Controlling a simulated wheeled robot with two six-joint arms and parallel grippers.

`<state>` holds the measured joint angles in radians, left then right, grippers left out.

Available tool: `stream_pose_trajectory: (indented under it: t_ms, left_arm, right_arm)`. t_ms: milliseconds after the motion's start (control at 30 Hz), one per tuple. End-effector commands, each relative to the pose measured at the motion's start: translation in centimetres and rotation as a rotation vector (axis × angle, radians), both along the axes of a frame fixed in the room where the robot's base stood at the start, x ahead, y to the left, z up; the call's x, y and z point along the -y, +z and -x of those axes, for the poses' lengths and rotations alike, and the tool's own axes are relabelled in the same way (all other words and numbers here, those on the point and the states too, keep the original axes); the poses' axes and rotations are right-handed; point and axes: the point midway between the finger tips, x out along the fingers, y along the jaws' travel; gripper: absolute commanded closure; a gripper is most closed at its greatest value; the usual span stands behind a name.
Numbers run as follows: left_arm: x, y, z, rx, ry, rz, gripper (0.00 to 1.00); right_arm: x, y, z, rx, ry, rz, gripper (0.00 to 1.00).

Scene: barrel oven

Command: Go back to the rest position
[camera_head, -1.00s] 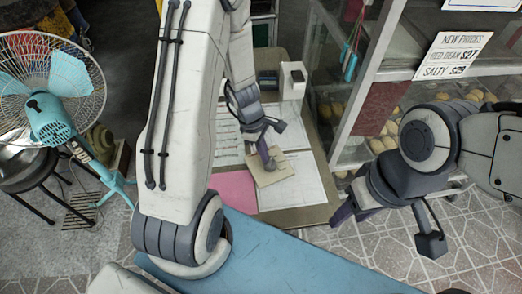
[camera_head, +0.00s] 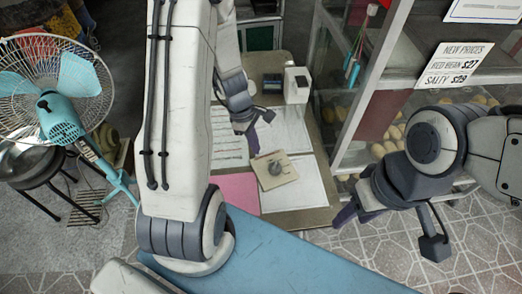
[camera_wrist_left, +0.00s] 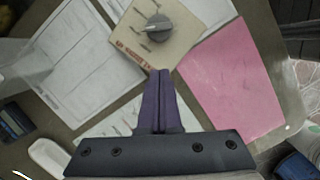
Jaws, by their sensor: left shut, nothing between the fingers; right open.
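My left gripper (camera_head: 253,142) is shut and empty above the desk, just behind a beige panel with a dark knob (camera_head: 275,170). In the left wrist view its closed purple fingers (camera_wrist_left: 160,75) point at the panel's edge, and the panel's grey knob (camera_wrist_left: 155,30) is in plain sight. I cannot tell how high the fingers are above the desk. My right gripper (camera_head: 345,214) is at the right, over the tiled floor beside the desk, away from the panel. Its fingers are partly hidden by its own wrist.
The desk (camera_head: 318,218) holds white sheets, a pink sheet (camera_head: 238,192) and a white box (camera_head: 297,85). A glass-sided cabinet with buns (camera_head: 390,140) stands close on the right. A fan (camera_head: 60,110) and a stool (camera_head: 35,165) stand at the left.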

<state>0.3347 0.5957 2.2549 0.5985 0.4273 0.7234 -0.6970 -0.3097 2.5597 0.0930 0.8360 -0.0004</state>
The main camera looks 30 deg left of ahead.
Motion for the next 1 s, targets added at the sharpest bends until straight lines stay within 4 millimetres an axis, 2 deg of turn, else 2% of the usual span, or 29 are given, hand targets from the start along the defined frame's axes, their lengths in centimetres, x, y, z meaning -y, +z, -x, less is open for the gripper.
stream_pose_trajectory:
  t_ms: [33, 100, 300, 667, 767, 867, 1000]
  left_arm:
    - [-0.4, 1.6, -0.1, 0.004, 0.002, -0.003, 1.0]
    - [-0.8, 2.8, 0.0, 0.005, 0.002, -0.002, 1.0]
    - [-1.4, 5.3, 0.0, 0.002, 0.003, -0.001, 1.0]
    - [-1.1, 6.2, 0.1, 0.004, -0.021, -0.002, 1.0]
    - [1.0, 7.4, 0.2, 0.027, -0.151, -0.01, 1.0]
    - [5.2, 9.7, 1.0, 0.073, -0.423, -0.024, 1.0]
    - [11.8, 13.4, 4.4, 0.159, -0.937, -0.048, 1.0]
  right_arm:
    - [0.0, 0.7, 0.0, 0.0, 0.0, 0.0, 0.5]
    - [0.0, 0.9, 0.0, 0.0, 0.0, 0.0, 0.5]
    - [0.0, 1.2, 0.0, 0.0, 0.0, 0.0, 0.5]
    - [0.0, 1.2, 0.0, 0.0, 0.0, 0.0, 0.5]
    - [0.0, 1.2, 0.0, 0.0, 0.0, 0.0, 0.5]
    - [0.0, 1.2, 0.0, 0.0, 0.0, 0.0, 0.5]
    - [0.0, 1.2, 0.0, 0.0, 0.0, 0.0, 0.5]
